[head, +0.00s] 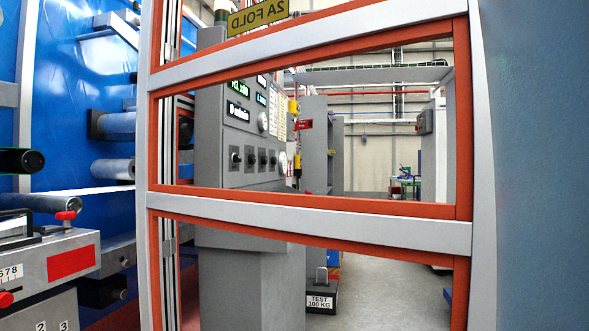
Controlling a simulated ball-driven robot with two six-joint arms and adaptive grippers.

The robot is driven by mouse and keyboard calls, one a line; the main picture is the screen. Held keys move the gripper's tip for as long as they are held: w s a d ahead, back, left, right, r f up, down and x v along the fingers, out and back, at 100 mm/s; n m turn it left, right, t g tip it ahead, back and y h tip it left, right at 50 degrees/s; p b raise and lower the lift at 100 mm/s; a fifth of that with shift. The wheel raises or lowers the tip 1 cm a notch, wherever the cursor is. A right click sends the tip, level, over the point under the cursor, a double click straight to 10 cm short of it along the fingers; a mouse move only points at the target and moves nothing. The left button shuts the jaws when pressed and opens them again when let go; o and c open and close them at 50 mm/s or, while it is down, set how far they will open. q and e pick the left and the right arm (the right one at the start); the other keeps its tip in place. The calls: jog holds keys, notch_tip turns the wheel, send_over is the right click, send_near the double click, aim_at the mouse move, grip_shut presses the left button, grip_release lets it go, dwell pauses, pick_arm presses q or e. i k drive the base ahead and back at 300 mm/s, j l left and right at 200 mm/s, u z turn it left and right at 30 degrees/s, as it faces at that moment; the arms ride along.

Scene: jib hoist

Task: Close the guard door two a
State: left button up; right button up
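The guard door (310,218) fills the middle of the head view, close in front of me. It has a grey metal frame with orange-red inner edging and see-through panels. A yellow sign (258,17) at its top reads "2A FOLD" in mirror writing, so I see it from behind. The door stands at an angle to me, and its top and bottom are cut off by the picture. I see no handle on it. Whether its edge meets a post or latch cannot be told. Neither of my grippers is in view.
A blue machine (80,80) with rollers stands at the left, with a grey unit (45,262) in front. Through the door show a grey control console (240,130) and a test weight (321,301) on the floor. A blue-grey surface (540,160) blocks the right side.

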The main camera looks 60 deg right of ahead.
aim_at(461, 236)
jog(key=k+l+u, duration=0.1)
jog(key=k+l, duration=0.15)
jog(key=k, duration=0.15)
jog(key=k+l, duration=0.25)
jog(key=k, duration=0.2)
jog(key=k+l+u, duration=0.15)
jog(key=k, duration=0.25)
jog(key=k+l, duration=0.1)
jog(key=l, duration=0.3)
jog(key=k+l+u, duration=0.1)
jog(key=l, duration=0.25)
jog(key=k+l, duration=0.1)
jog(key=l, duration=0.3)
jog(key=k+l+u, duration=0.1)
jog(key=l, duration=0.25)
jog(key=i+l, duration=0.15)
jog(key=l, duration=0.2)
jog(key=i+l+u, duration=0.1)
jog(key=l, duration=0.2)
jog(key=i+l, duration=0.2)
jog(key=l, duration=0.15)
jog(key=i+l, duration=0.15)
jog(key=l, duration=0.2)
jog(key=l+u, duration=0.2)
jog(key=l, duration=0.4)
